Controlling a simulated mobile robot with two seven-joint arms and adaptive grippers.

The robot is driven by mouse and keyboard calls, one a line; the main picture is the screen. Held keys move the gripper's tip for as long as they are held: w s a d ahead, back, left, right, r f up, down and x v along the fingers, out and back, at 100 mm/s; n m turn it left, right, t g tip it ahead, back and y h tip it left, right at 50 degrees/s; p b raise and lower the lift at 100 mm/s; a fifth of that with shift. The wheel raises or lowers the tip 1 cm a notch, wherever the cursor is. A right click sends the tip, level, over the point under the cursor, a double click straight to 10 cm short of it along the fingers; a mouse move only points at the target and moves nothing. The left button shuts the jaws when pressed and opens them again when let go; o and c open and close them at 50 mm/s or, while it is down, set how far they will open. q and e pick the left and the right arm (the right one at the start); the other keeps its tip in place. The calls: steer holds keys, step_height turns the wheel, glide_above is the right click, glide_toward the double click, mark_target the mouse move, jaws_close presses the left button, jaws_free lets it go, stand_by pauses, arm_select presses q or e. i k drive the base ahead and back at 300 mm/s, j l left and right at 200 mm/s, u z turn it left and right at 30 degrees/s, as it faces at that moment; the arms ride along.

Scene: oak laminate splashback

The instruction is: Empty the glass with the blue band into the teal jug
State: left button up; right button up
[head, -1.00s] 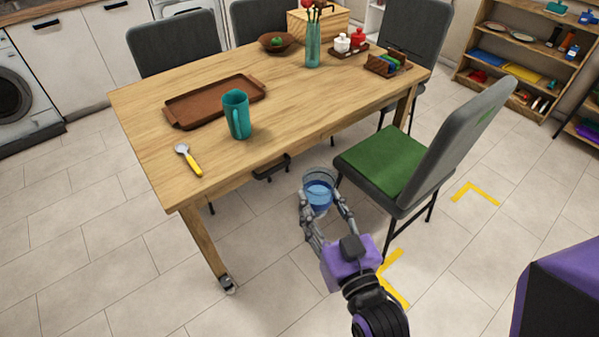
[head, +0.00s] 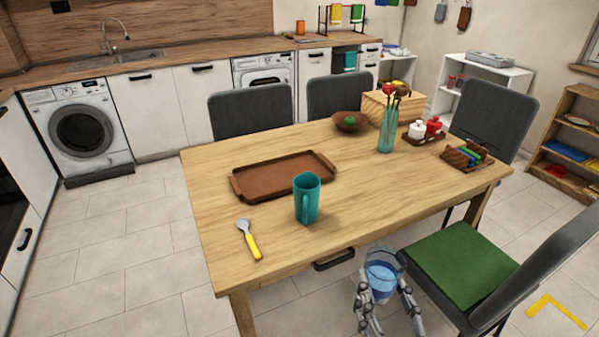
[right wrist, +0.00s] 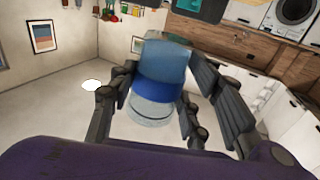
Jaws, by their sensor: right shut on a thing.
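My right gripper (head: 385,292) is shut on the glass with the blue band (head: 381,276). The glass is upright, holds blue-looking liquid, and is in front of the table, to the right of the jug. In the right wrist view the glass (right wrist: 157,82) sits between the fingers (right wrist: 160,95), its blue band around the middle. My left gripper is not in view.
A brown tray (head: 284,177) lies behind the jug, and a yellow-handled spoon (head: 249,240) to its left. A vase (head: 387,132), a bowl (head: 351,122) and a sponge rack (head: 466,156) stand farther back. A green-seated chair (head: 462,262) is close right of the glass.

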mark_target(306, 185)
steer(key=i+j, duration=0.15)
steer(key=i, duration=0.3)
steer(key=i+j, duration=0.2)
steer(key=i, duration=0.2)
